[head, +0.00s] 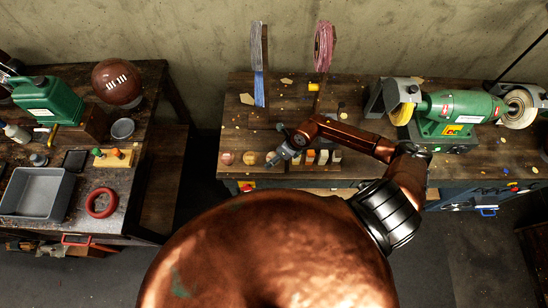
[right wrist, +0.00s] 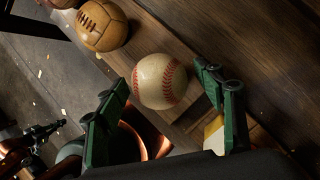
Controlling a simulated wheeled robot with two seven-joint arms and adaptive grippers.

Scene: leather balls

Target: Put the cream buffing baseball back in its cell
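The cream baseball (right wrist: 160,81) with red stitching shows in the right wrist view, at the front of a wooden rack or bench edge (right wrist: 180,32). In the head view it is a small pale ball (head: 270,156) beside my right gripper (head: 284,153). In the right wrist view my right gripper (right wrist: 165,82) is open, with one green finger on each side of the baseball and small gaps to it. I cannot tell whether the ball rests in a cell. A tan laced ball (right wrist: 102,25) sits beyond it. My left gripper is not in view.
A pinkish ball (head: 227,158) sits at the row's left end. Small blocks (head: 322,157) stand right of the gripper. A green bench grinder (head: 458,112) is further right. A separate bench at left holds a grey tray (head: 38,193).

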